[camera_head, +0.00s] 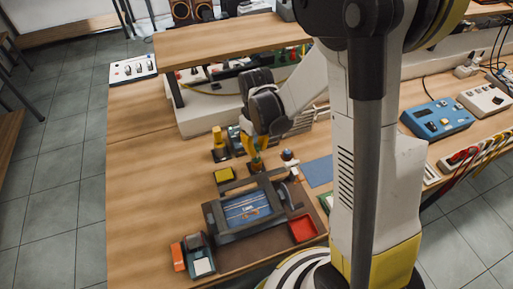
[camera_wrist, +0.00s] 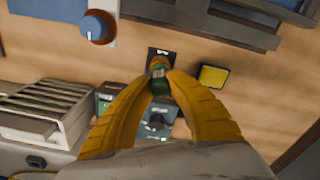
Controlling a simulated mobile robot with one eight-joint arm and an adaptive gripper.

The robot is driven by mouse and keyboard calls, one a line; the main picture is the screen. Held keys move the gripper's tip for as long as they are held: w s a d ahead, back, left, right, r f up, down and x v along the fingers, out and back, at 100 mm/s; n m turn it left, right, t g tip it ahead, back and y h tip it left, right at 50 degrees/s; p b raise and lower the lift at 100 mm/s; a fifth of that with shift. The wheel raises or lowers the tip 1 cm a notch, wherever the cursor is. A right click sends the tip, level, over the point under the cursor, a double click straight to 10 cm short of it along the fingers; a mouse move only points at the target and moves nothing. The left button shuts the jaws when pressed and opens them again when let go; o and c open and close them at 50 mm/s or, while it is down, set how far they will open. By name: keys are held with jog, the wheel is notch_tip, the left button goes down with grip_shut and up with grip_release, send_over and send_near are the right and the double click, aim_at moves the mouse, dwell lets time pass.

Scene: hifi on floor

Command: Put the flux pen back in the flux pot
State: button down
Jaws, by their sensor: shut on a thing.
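My gripper (camera_head: 254,150) is over the back of the work mat area in the head view. In the head view a green bit of the pen (camera_head: 257,162) shows just below the fingertips. A small dark square holder (camera_wrist: 153,51), likely the flux pot, lies right at the pen's end in the wrist view. I cannot tell whether the pen is inside it or above it. The fingers hide part of the pen.
A framed board holder (camera_head: 247,209) stands in front. Small boxed devices (camera_wrist: 152,122) stand behind.

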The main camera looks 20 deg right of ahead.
jog(key=shift+f, duration=0.2)
jog(key=c, duration=0.7)
grip_release()
jog(key=shift+c, duration=0.2)
jog(key=shift+r, duration=0.1)
jog(key=shift+r+p, duration=2.35)
jog(key=shift+r, duration=1.1)
jog(key=shift+s+r, duration=0.15)
jog(key=shift+r, duration=0.3)
jog(key=s+r+m+t+b, duration=0.4)
jog(key=s+r+t+b, duration=0.3)
jog(key=s, duration=0.5)
notch_tip(320, 180, up, 2)
jog(key=shift+s+r+m, duration=0.2)
jog(key=shift+s+m, duration=0.05)
jog(key=shift+m, duration=0.05)
